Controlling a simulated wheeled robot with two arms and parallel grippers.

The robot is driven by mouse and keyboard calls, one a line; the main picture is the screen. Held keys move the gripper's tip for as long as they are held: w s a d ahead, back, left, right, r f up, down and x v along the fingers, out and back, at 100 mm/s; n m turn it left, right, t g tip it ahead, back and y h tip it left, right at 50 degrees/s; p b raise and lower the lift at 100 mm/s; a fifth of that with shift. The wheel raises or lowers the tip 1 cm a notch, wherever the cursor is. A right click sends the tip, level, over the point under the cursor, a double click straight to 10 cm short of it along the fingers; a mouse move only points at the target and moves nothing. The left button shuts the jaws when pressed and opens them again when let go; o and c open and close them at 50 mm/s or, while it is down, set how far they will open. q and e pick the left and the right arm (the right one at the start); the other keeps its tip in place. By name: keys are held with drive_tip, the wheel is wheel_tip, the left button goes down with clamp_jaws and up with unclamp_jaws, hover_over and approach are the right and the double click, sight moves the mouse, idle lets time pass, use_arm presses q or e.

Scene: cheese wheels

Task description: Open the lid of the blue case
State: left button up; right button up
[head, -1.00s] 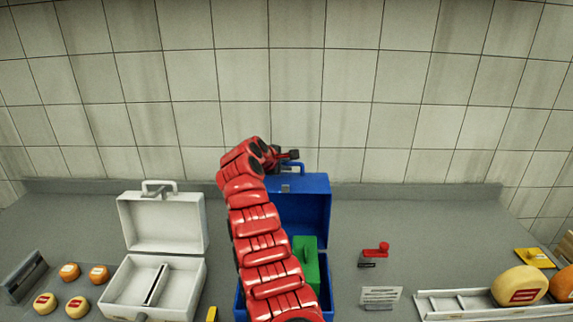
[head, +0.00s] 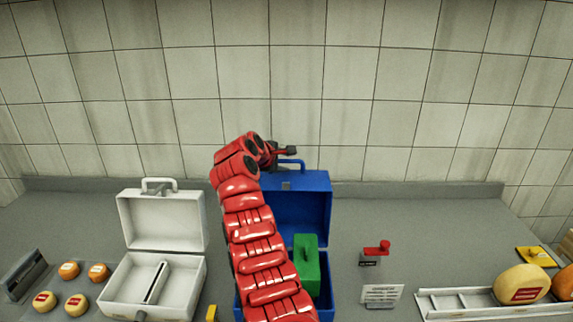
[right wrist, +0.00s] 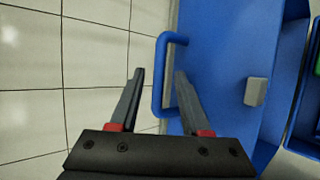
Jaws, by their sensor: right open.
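The blue case (head: 325,300) stands on the counter with its lid (head: 305,205) raised upright at the back. The lid's blue handle (head: 291,162) is at its top edge. My right gripper (head: 290,151) is at the handle, partly hidden by my red arm. In the right wrist view my right gripper (right wrist: 160,72) is open, and the handle (right wrist: 158,75) shows between its fingers without being clamped. A grey latch (right wrist: 256,92) is on the lid. A green block with a handle (head: 306,265) is inside the case. My left gripper is out of view.
To the right are a red-handled item (head: 376,248), a small sign (head: 382,294) and a tray (head: 445,305) with cheese wheels. The tiled wall is close behind.

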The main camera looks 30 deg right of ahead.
drive_tip(key=b+v, duration=0.4)
drive_tip(key=v, duration=1.1)
drive_tip(key=shift+b, duration=0.3)
drive_tip(key=shift+s+a, duration=0.15)
drive_tip(key=shift+a, duration=0.05)
